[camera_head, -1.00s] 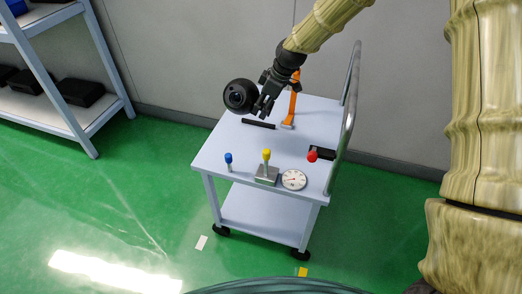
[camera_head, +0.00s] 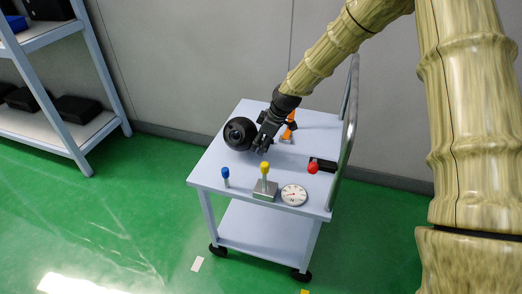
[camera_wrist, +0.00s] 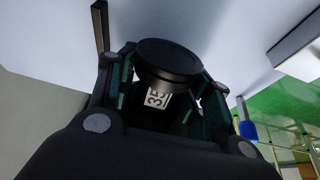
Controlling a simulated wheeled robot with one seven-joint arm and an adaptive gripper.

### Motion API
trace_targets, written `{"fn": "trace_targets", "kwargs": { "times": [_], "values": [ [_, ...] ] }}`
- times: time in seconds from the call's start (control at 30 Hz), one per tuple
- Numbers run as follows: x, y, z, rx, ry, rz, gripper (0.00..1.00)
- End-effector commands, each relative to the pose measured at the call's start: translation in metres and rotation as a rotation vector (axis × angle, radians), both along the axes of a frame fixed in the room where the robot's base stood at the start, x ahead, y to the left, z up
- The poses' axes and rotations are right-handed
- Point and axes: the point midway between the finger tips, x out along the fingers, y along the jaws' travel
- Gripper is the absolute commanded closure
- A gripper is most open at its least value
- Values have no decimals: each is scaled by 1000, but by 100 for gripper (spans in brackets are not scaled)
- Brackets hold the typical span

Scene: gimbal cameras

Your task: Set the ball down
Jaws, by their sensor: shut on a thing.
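The ball (camera_head: 240,133) is black and round, with a dark lens-like circle on its side in the head view. My gripper (camera_head: 264,142) is shut on it from the right, low over the back left part of the cart's pale top (camera_head: 208,167). Whether the ball touches the top cannot be told. In the wrist view the ball (camera_wrist: 170,60) sits between both fingers, showing a flat dark disc and a white label reading 35. The fingers hide part of it.
On the cart stand a blue-knobbed peg (camera_head: 226,174), a yellow-knobbed lever on a metal block (camera_head: 265,183), a white dial (camera_head: 294,195) and a red knob (camera_head: 313,167). An orange tool (camera_head: 289,128) lies behind my gripper. A rail (camera_head: 347,130) edges the right side.

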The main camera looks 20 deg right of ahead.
Motion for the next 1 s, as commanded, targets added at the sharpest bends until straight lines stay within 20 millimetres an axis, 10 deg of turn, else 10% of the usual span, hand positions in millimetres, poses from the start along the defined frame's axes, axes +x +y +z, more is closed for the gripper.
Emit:
{"fn": "trace_targets", "kwargs": {
  "times": [0.67,0.7,0.8,1.0],
  "values": [
    [0,0,-36,0,-1,0,90],
    [0,0,-37,0,0,0,46],
    [0,0,-37,0,0,0,29],
    [0,0,-37,0,0,0,29]
  ]
}}
